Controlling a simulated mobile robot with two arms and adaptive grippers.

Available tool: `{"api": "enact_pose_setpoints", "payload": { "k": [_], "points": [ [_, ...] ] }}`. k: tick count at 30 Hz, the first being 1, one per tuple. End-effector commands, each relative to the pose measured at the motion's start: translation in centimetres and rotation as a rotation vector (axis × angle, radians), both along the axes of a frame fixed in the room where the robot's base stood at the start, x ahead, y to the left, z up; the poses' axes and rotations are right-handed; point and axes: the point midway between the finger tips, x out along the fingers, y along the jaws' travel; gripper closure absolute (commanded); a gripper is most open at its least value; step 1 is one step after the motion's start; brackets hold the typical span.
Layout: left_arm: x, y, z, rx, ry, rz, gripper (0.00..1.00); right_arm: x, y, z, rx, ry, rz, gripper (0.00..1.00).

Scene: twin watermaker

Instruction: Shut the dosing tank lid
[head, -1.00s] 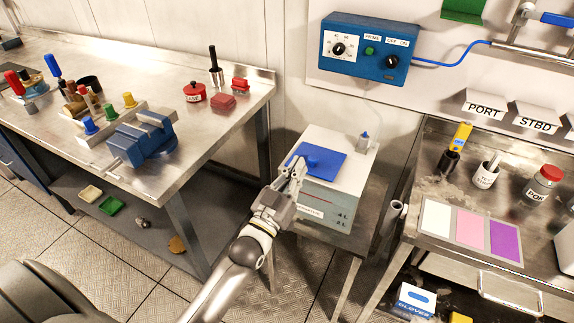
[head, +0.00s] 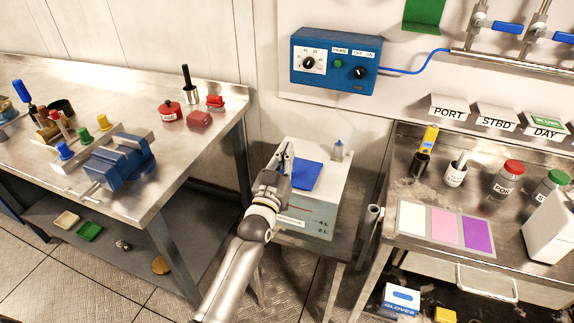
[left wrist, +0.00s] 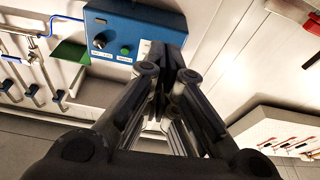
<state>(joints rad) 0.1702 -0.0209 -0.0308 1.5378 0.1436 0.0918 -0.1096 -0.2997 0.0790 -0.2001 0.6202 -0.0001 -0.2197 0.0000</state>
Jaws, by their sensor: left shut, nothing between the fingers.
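The dosing tank (head: 312,219) is a pale box on a metal stand at the middle of the head view. Its blue lid (head: 308,178) looks flat on the white top, partly hidden behind my left gripper; I cannot tell whether it is fully seated. My left gripper (head: 287,149) is shut and empty, its fingertips over the left side of the tank top in the picture. I cannot tell whether it touches the lid or tank. In the left wrist view the closed fingers (left wrist: 166,55) point away from the camera. My right gripper is not in view.
A blue control box (head: 335,62) hangs on the wall above the tank. A steel workbench (head: 205,140) with a blue vise (head: 122,160) stands at left. Another bench (head: 400,168) with cups and colour cards stands close at right.

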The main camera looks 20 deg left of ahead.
Motion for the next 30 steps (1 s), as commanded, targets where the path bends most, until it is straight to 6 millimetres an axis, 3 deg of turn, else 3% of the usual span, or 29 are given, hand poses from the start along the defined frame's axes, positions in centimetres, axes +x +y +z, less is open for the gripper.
{"api": "enact_pose_setpoints", "payload": {
  "k": [3, 9, 23, 30],
  "points": [
    [0.0, -0.1, -1.8, 0.001, 0.005, 0.000, 1.00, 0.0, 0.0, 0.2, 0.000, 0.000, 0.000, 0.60],
    [-0.2, -0.2, -3.5, 0.001, 0.000, -0.001, 1.00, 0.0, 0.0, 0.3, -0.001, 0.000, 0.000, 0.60],
    [-0.4, -0.2, -4.1, 0.001, 0.000, 0.000, 1.00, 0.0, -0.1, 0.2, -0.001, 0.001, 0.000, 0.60],
    [-1.0, -0.2, -6.4, 0.001, 0.003, 0.000, 1.00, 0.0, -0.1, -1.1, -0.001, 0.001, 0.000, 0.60]
  ]
}}
